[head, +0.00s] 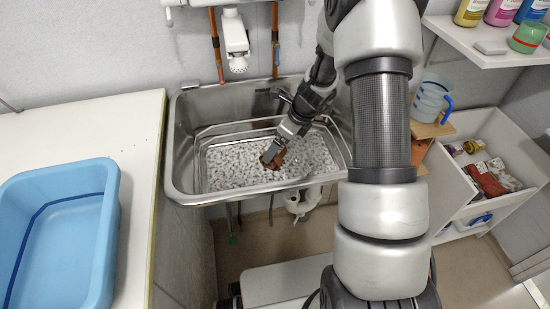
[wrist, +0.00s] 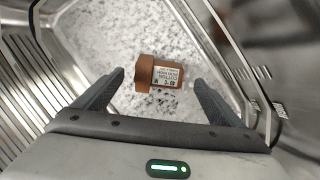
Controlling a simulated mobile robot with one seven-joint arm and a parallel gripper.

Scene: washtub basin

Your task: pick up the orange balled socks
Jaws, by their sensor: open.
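My gripper (wrist: 159,82) is open, with one dark finger on each side of the roll in the picture. I cannot tell whether either finger touches it. In the head view, my gripper (head: 270,153) reaches down into the basin, and the socks (head: 277,162) show as a brown patch at its tip, partly covered by it.
A blue tub (head: 100,240) stands on the left counter. Shelves with bottles and an open drawer (head: 460,205) are at right.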

